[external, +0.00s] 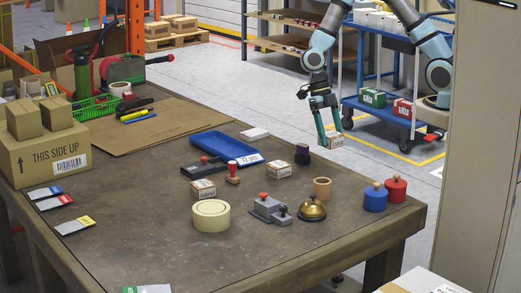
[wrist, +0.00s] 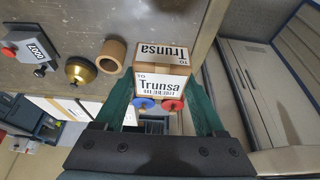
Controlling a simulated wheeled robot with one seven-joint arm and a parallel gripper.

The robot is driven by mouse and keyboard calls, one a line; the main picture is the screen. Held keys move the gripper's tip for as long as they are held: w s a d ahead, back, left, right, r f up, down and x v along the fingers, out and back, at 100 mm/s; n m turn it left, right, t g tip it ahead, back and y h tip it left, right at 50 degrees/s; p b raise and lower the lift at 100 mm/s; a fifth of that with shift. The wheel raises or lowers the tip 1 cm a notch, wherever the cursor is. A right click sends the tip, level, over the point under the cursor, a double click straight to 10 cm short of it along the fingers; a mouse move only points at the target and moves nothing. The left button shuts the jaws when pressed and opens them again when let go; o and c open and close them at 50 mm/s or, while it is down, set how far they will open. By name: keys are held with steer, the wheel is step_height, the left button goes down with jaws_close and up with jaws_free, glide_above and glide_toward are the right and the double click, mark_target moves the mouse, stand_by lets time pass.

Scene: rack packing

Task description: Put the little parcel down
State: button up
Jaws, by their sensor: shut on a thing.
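My gripper (external: 326,122) is shut on a little parcel (external: 335,139), beyond the far right edge of the table (external: 150,215) in the external view. In the wrist view the green fingers flank the parcel (wrist: 163,84), a white and brown box printed "Trunsa". It looks held in the air, with floor behind it in the external view. Two similar small parcels stand on the table, one near the middle (external: 203,190) and one farther right (external: 278,171). The parcel's underside is hidden.
Near the right side stand a gold bell (external: 312,209), a wooden ring (external: 322,188), a blue pot (external: 375,197), a red pot (external: 396,188) and a dark stamp (external: 302,154). A tape roll (external: 211,216) and blue tray (external: 225,146) lie farther left. The front middle is bare.

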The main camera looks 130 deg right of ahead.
step_height(320, 180, down, 11)
steer(key=shift+r+p, duration=0.1)
steer(key=shift+p, duration=0.8)
steer(key=o, duration=1.4)
steer(key=b+v, duration=0.3)
steer(key=v, duration=0.9)
steer(key=a+r+m+h, duration=0.1)
steer(key=a+r+m, duration=0.1)
steer(key=a+m, duration=0.4)
steer(key=s+a+r+m+t+h, duration=0.1)
steer(key=a+r+m+h, duration=0.1)
steer(key=a+m, duration=0.4)
steer(key=s+a+r+m+h, duration=0.1)
steer(key=a+r+m, duration=0.2)
steer(key=a+m, duration=0.4)
steer(key=shift+a+r+t+h, duration=0.3)
steer(key=shift+a+h, duration=0.1)
steer(key=shift+a, duration=0.3)
